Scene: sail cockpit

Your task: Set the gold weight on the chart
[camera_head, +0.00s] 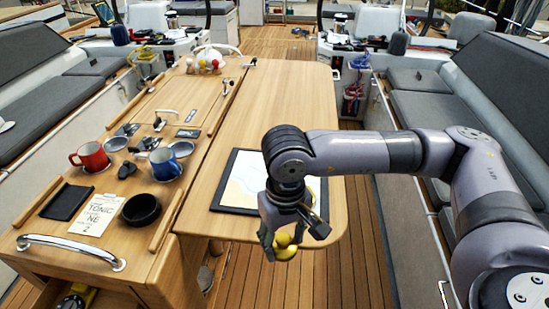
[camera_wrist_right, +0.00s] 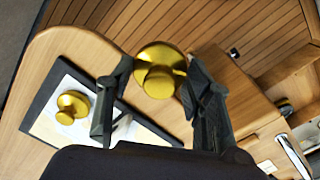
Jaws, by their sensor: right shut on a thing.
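My right gripper (camera_head: 284,240) hangs near the table's front edge, just off the lower right of the chart (camera_head: 226,194). It is shut on a gold weight (camera_head: 286,252), a round brass-like piece with a knob. In the right wrist view this held weight (camera_wrist_right: 160,68) sits between the two fingers. A second gold weight (camera_wrist_right: 72,106) rests on the chart in that view; my arm largely covers that area in the head view. The chart, a pale sheet on a dark board, lies on the wooden table (camera_head: 290,90). My left gripper is not in view.
Left of the chart are a red mug (camera_head: 91,157), a blue mug (camera_head: 165,164), a black bowl (camera_head: 141,209) and a printed card (camera_head: 96,214). A raised wooden rail (camera_head: 166,222) stands between. The table beyond the chart is mostly clear. Benches flank the cockpit.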

